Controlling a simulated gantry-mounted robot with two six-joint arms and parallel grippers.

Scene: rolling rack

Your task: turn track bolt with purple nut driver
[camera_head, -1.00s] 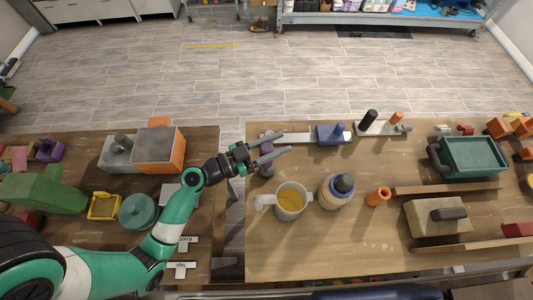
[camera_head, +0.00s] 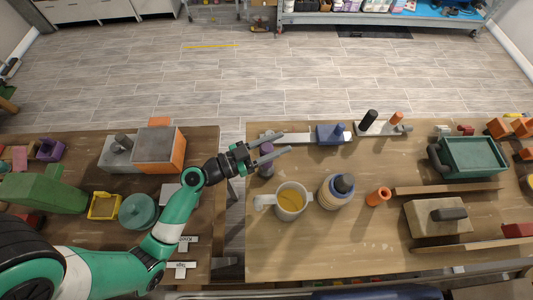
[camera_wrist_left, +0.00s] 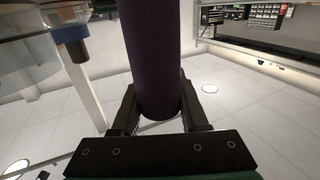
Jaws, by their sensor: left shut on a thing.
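The purple nut driver (camera_head: 266,160) stands upright at the left edge of the right-hand bench, near the left end of a metal track (camera_head: 293,138). My left gripper (camera_head: 274,146) is shut on it. In the left wrist view, its dark purple handle (camera_wrist_left: 150,60) sits between the two fingers (camera_wrist_left: 152,108). A blue block (camera_head: 332,135) is mounted on the track. The track bolt is hidden or too small to make out, and I cannot tell whether the driver touches it. My right gripper is not in view.
A mug of yellow liquid (camera_head: 291,202) and a ribbed jar (camera_head: 337,192) stand close in front of the driver. An orange cylinder (camera_head: 378,196) is to their right. A gap separates this bench from the left one. The front middle of the right bench is clear.

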